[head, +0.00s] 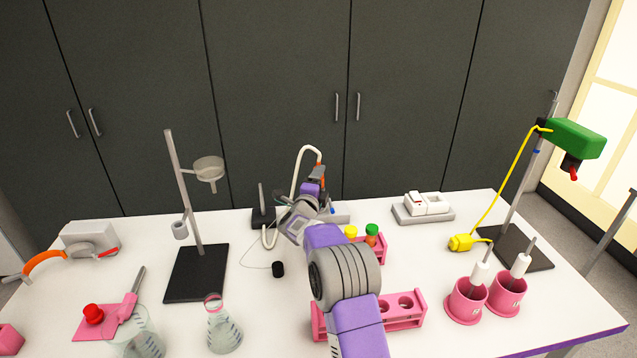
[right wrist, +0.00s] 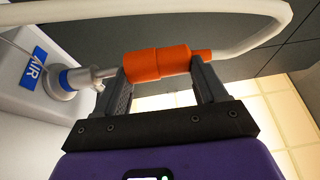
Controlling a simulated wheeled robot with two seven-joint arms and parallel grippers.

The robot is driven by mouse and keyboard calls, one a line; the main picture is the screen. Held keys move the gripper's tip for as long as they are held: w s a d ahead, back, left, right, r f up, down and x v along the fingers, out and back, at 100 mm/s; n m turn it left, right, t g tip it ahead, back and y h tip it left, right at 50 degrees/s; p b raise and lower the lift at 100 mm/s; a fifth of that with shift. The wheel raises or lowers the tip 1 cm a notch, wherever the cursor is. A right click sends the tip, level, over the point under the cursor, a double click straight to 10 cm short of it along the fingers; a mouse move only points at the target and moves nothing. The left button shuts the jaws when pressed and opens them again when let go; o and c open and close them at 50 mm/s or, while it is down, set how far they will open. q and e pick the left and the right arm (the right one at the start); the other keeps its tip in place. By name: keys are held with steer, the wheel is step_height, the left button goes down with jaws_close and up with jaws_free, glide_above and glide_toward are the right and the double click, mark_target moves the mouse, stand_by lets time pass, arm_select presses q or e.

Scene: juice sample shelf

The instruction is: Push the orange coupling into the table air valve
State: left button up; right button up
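The orange coupling (right wrist: 157,65) lies across my right gripper (right wrist: 160,78) at its fingertips in the right wrist view. The two dark fingers stand apart, near the coupling's two ends; I cannot tell whether they press on it. A white hose (right wrist: 235,45) leaves its far end. The air valve (right wrist: 65,84), with a blue collar and metal stem, is at left beside a blue AIR label. The stem points at the coupling's near end; whether it is seated is unclear. In the head view, the right gripper (head: 316,177) is above the grey valve block (head: 338,212). My left gripper is out of view.
A stand with a ring (head: 197,215) is to the left. A pink rack (head: 405,312) and a tube rack with yellow and green caps (head: 372,244) are near my right arm. A white device (head: 425,206) sits at right. Flasks stand at front left.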

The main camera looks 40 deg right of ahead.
steer(key=shift+o, duration=0.3)
steer(key=shift+g+y, duration=0.3)
steer(key=f, duration=0.1)
steer(key=a+f, duration=0.1)
steer(key=f, duration=0.2)
steer(key=shift+s+a, duration=0.2)
steer(key=shift+s, duration=0.15)
steer(key=shift+o, duration=0.4)
steer(key=s+a+r, duration=0.3)
steer(key=a, duration=0.2)
steer(key=shift+s+r, duration=0.35)
